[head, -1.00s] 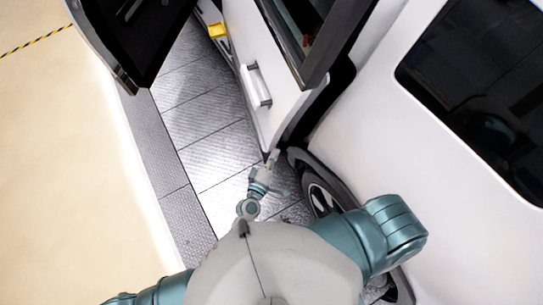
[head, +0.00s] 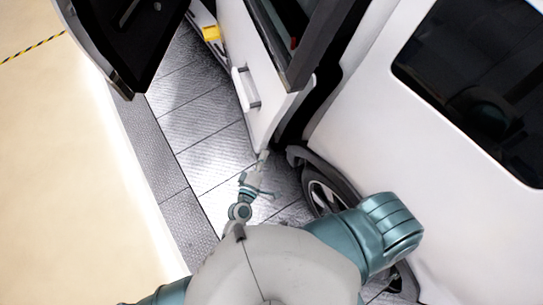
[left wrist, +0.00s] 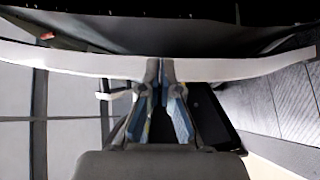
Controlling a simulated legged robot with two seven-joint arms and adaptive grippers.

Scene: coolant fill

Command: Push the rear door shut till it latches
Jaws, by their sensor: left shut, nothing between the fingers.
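The rear door (head: 268,104) is a white panel with a pale handle (head: 246,88). It stands ajar, with a dark gap (head: 300,118) between it and the white car body. My left gripper (head: 264,154) is at the door's lower end in the head view, shut and empty. In the left wrist view, its closed fingers (left wrist: 160,66) point at a white band (left wrist: 90,63) that looks like the door's edge. I cannot tell whether they touch it. My right gripper is not in view.
Another open door (head: 130,45) with a dark inner side stands at upper left. A yellow block (head: 210,33) is near the sill. The wheel (head: 326,196) is right of my left gripper. Grey floor plates (head: 205,130) and beige floor (head: 70,180) are clear at left.

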